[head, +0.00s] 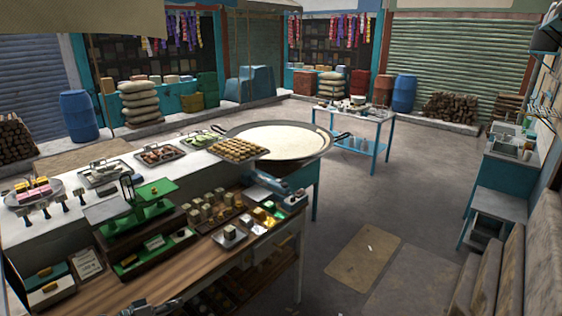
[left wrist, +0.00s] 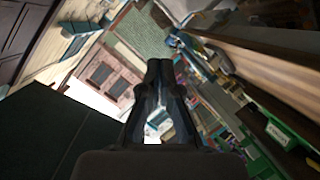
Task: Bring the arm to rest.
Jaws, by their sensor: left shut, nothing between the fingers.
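My left gripper (head: 150,308) shows only in part at the bottom edge of the head view, low at the front of the wooden counter. In the left wrist view its two dark fingers (left wrist: 159,68) meet at the tips, with nothing between them. Most of my left arm is out of the head view. My right gripper is in neither view.
A blue-legged table (head: 355,118) stands farther back.

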